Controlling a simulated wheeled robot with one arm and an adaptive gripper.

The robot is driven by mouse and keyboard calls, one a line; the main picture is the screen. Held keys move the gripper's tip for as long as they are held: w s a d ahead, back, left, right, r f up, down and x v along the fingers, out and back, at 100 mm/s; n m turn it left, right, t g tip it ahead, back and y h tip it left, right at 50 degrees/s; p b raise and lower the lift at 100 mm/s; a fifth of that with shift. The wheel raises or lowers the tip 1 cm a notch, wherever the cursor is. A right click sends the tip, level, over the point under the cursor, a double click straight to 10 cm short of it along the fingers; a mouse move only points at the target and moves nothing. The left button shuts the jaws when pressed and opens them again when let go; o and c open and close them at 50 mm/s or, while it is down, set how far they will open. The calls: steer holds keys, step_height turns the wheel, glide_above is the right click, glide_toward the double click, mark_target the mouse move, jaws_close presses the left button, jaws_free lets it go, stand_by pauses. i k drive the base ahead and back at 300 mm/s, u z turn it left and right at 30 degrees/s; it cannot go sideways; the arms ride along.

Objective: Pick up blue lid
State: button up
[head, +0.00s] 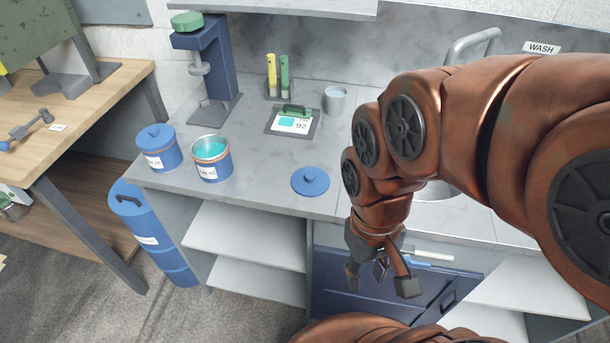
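The blue lid (310,181) is a round disc with a small knob on top. It lies flat on the grey counter (262,196), near the front edge. My gripper (380,286) hangs below and to the right of the lid in the picture, in front of the counter. It points downward with its fingers spread, apart from the lid. A small dark blue part shows between or behind the fingers; I cannot tell what it belongs to.
Left of the lid stand an open blue can (211,160) with teal contents and a closed blue can (159,148). Behind are a scale (292,121), a grey cup (335,100) and a blue press stand (218,70). The counter around the lid is clear.

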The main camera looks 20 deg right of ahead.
mark_target(307, 181)
steer(key=u, duration=2.35)
steer(key=i, duration=1.4)
steer(key=z, duration=2.7)
